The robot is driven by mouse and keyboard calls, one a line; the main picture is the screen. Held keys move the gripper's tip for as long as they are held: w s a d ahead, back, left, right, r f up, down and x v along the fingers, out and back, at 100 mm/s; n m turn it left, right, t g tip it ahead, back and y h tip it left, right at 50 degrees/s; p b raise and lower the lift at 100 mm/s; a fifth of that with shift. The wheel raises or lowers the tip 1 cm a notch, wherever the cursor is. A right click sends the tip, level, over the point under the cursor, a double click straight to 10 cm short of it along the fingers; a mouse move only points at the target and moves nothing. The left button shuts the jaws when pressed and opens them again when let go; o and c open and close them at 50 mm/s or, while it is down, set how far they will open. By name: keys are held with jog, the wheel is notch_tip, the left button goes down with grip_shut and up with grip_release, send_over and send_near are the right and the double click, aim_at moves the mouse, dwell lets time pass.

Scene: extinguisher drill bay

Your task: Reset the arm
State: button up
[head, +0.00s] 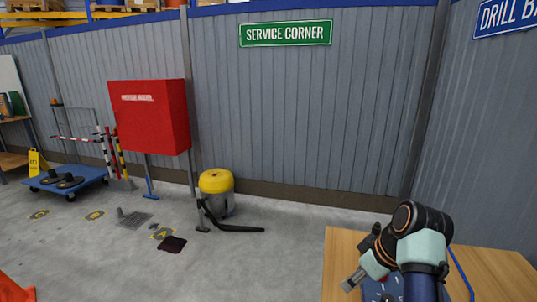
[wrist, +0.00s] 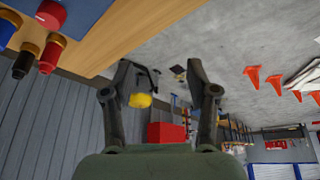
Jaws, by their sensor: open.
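My gripper (head: 354,280) hangs at the end of my arm at the lower right of the head view, beside the left part of a wooden table (head: 341,243). In the wrist view my gripper (wrist: 158,70) has its two dark fingers spread wide apart. Nothing is between the fingertips; only the distant floor and a yellow-topped vacuum show behind them. The wrist view is tilted nearly upside down. My arm hides part of the table top in the head view.
In the wrist view, a red-capped cylinder (wrist: 50,14), a red-and-dark one (wrist: 51,54) and a blue one (wrist: 8,28) are near the table edge. A yellow-topped vacuum (head: 215,182), red cabinet (head: 150,115) and blue trolley (head: 68,180) stand farther off. Open floor lies left of the table.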

jog(key=s+a+m+t+h+p, duration=0.1)
jog(key=s+a+m+t+p, duration=0.2)
jog(key=a, duration=0.4)
jog(key=s+a+m+t+h+p, duration=0.1)
jog(key=s+a+t+p, duration=0.2)
jog(key=a, duration=0.4)
jog(key=s+a+r+m+t+p, duration=0.2)
jog(key=s+a+r+p, duration=0.15)
jog(key=s, duration=0.45)
jog(key=s+a+r+m+t+p, duration=0.1)
jog(key=s+a+r+p, duration=0.15)
jog(key=s+r, duration=0.4)
notch_tip(320, 180, up, 35)
jog(key=p, duration=3.6)
jog(key=shift+s+f+h, duration=0.15)
jog(key=shift+h, duration=0.15)
jog(key=shift+d, duration=0.1)
